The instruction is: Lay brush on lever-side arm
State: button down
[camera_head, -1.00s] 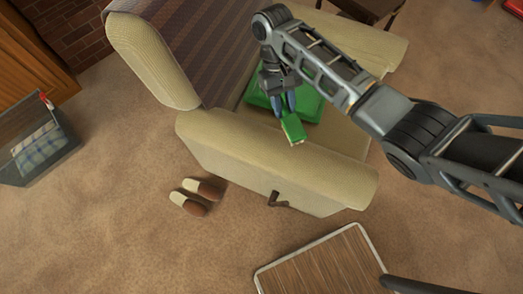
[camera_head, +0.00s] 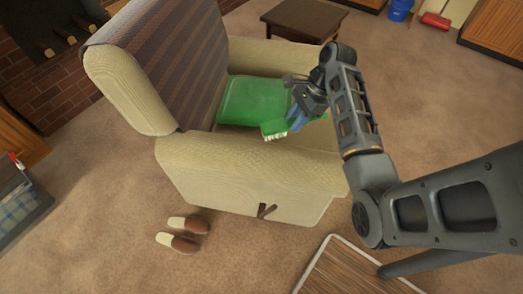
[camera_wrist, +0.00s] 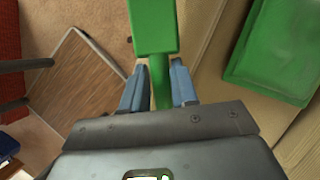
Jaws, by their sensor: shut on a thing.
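A green brush (camera_head: 275,130) with pale bristles is held in my gripper (camera_head: 299,122), whose blue fingers are shut on its handle. In the wrist view the brush (camera_wrist: 154,28) points away from my gripper (camera_wrist: 160,88), with its handle between the fingers. The armchair's lever-side arm (camera_head: 240,160) is the near beige arm, with a brown lever (camera_head: 266,211) on its outer side. The brush head appears just above the inner edge of that arm; I cannot tell whether they touch.
Brown and cream slippers (camera_head: 182,234) lie on the floor in front of the chair's near side. A wood-topped table (camera_head: 350,270) stands at the lower right. A dark table (camera_head: 305,18) stands behind.

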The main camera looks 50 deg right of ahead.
jog(key=s+d+f+m+t+h, duration=0.1)
jog(key=s+d+m+t+h, duration=0.1)
jog(key=s+d+m, duration=0.55)
jog(key=shift+n, duration=0.95)
jog(key=w+a+f, duration=0.3)
jog(key=w+a, duration=0.1)
jog(key=w+a+f, duration=0.3)
jog(key=a+f, duration=0.1)
jog(key=shift+w, duration=0.35)
jog(key=shift+w+a+f, duration=0.1)
jog(key=shift+f, duration=2)
jog(key=shift+f+b, duration=0.25)
jog(key=shift+b, duration=0.05)
jog(key=c, duration=0.9)
grip_release()
jog(key=shift+o, duration=0.2)
jog(key=shift+r, duration=0.1)
